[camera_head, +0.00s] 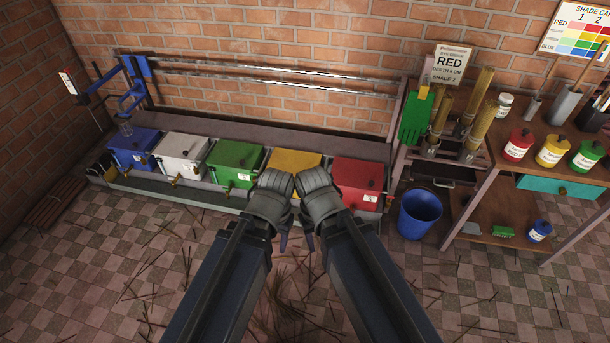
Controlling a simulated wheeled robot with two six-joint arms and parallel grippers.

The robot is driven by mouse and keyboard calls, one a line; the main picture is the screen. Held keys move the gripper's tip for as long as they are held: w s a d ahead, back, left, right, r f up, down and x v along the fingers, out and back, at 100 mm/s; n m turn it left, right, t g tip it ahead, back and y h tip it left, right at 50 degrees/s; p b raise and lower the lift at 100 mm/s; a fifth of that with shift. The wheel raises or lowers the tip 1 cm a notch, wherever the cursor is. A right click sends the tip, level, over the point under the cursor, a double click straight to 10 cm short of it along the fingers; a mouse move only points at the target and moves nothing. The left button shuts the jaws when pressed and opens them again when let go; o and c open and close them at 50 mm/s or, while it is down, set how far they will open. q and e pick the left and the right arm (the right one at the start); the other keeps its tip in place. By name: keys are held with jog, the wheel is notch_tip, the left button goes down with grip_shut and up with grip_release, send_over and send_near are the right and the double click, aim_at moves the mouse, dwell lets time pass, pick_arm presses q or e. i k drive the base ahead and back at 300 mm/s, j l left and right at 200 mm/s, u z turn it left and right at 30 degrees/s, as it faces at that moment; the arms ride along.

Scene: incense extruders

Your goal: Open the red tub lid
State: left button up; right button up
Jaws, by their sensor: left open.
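The red tub (347,195) stands at the right end of a row of tubs along the wall. Its red lid (362,173) lies flat and shut, with a small dark knob on top. My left gripper (284,242) points down in front of the yellow tub, left of the red tub and apart from it. It is open, with nothing seen in it. My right gripper (309,241) hangs close beside it, nearer the red tub. My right wrist covers part of the red tub's left side. The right fingers are mostly hidden, so their opening is unclear.
Yellow (294,160), green (235,163), white (180,155) and blue (133,149) tubs stand left of the red one. A blue bucket (420,213) stands on the floor to its right, by a wooden shelf (512,218) with jars. Sticks litter the checkered floor.

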aim_at(363, 174)
jog(key=i+l+u, duration=0.25)
jog(key=i+l, duration=0.4)
jog(key=i, duration=0.2)
jog(key=i+l+u, duration=0.25)
jog(key=i+l, duration=0.5)
jog(key=z, duration=2.85)
jog(key=i, duration=0.05)
